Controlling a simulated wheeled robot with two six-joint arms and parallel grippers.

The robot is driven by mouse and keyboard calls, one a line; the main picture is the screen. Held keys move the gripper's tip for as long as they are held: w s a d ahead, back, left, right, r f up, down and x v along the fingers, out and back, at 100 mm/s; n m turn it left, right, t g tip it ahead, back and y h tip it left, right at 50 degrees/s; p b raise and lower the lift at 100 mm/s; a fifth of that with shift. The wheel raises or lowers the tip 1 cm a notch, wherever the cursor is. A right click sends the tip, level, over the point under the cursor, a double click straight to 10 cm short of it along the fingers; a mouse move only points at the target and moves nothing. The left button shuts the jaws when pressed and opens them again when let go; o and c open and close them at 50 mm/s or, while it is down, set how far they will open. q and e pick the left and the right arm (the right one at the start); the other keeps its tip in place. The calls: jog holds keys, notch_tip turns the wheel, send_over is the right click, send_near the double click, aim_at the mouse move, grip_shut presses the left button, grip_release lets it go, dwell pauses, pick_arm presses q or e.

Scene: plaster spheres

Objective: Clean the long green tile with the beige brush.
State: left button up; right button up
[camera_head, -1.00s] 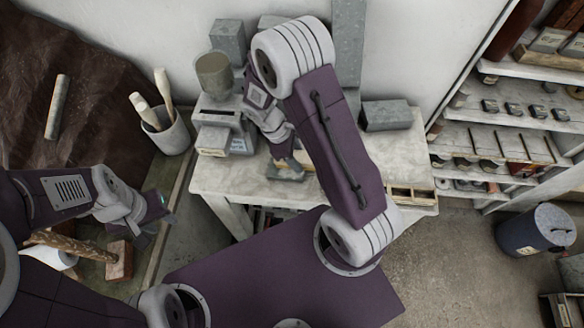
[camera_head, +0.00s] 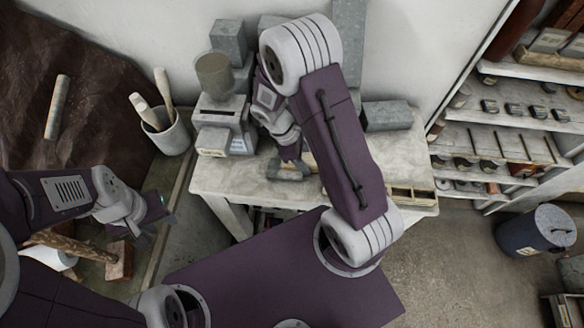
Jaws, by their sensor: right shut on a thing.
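My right gripper (camera_head: 290,158) reaches down over the pale worktable (camera_head: 225,180), left of my own purple forearm. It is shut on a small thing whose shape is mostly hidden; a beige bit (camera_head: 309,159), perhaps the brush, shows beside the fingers. A flat grey-green piece (camera_head: 287,173), perhaps the long green tile, lies on the table just under the fingertips. I cannot tell whether they touch it. My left gripper (camera_head: 158,212) hangs at the left, away from the table; its jaw opening is unclear.
A grey box with a beige cup-like top (camera_head: 213,72) stands at the table's back left. A grey block (camera_head: 388,115) lies at the back right, and a compartment tray (camera_head: 412,194) at the front right. A pot of tools (camera_head: 168,135) stands left of the table.

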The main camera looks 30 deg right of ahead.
jog(key=shift+a, duration=0.1)
jog(key=shift+w+a+r+p, duration=0.1)
jog(key=shift+w+a+p, duration=0.3)
jog(key=shift+w+a, duration=0.25)
jog(key=shift+a, duration=0.25)
jog(key=shift+w+a, duration=0.35)
jog(key=shift+a, duration=0.3)
jog(key=shift+w+a, duration=0.2)
jog(key=shift+a, duration=0.1)
jog(key=shift+s+d, duration=0.1)
jog(key=shift+s+d+p, duration=0.15)
jog(key=shift+s+d, duration=0.15)
jog(key=shift+d, duration=0.2)
jog(key=shift+s+d+p, duration=0.15)
jog(key=shift+s+d, duration=0.1)
jog(key=shift+d, duration=0.2)
jog(key=shift+s+d, duration=0.3)
jog(key=shift+d, duration=0.2)
jog(key=shift+s+d, duration=0.25)
jog(key=shift+d, duration=0.2)
jog(key=shift+a, duration=0.15)
